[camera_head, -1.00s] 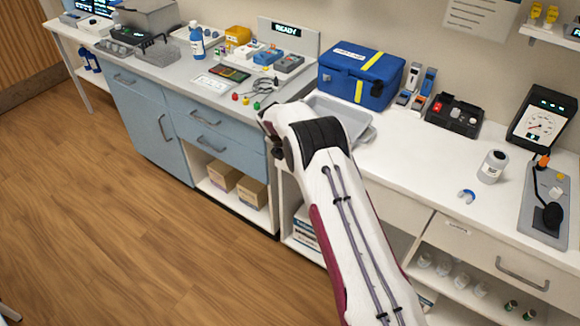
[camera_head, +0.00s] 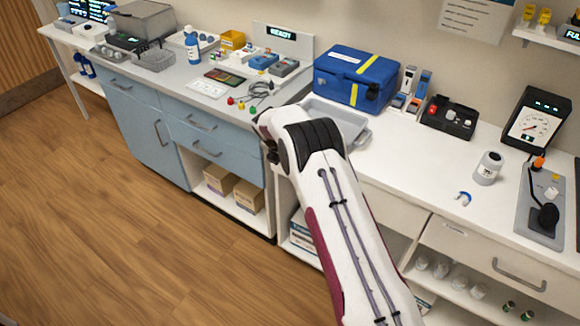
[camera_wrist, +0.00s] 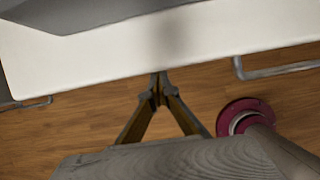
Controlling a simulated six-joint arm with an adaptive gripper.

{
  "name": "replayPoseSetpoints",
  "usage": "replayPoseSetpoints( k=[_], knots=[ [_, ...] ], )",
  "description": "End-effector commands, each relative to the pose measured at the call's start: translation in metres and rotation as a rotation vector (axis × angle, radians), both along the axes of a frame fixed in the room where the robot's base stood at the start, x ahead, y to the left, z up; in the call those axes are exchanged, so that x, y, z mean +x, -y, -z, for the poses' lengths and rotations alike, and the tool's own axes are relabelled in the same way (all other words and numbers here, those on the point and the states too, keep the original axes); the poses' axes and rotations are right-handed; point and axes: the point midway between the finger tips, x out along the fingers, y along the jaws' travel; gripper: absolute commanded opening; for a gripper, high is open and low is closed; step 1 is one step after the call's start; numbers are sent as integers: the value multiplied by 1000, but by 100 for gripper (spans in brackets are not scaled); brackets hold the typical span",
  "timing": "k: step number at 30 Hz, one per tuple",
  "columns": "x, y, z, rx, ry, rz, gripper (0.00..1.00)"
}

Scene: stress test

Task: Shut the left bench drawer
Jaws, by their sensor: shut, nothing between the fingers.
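The left bench drawer (camera_head: 395,207) is a pale front under the white bench top, left of the labelled right drawer. My arm covers most of it in the head view. The visible part looks about level with its neighbour, but I cannot tell how far out it stands. My gripper (camera_wrist: 160,88) is shut and empty in the wrist view, its tips at the edge of a white surface. I cannot tell whether they touch. A metal handle (camera_wrist: 275,71) shows to the right of the tips; whether it belongs to this drawer is unclear. The head view hides the fingertips behind my arm.
The right drawer (camera_head: 470,252) has a grey handle. A grey tray (camera_head: 362,136) and a blue case (camera_head: 352,84) sit on the bench top (camera_head: 430,165). Blue cabinets (camera_head: 150,130) stand to the left. Open shelves hold jars below. The wooden floor (camera_head: 120,230) in front is clear.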

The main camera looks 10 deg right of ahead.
Motion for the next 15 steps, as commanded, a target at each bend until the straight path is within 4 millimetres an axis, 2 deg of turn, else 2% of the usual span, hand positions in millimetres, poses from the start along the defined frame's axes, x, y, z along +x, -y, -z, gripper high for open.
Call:
replayPoseSetpoints(
  k=[10, 15],
  knots=[
    [-25, -27, 1, 3, -10, -5, 0],
    [-30, -33, -20, 3, -10, -4, 0]
  ],
)
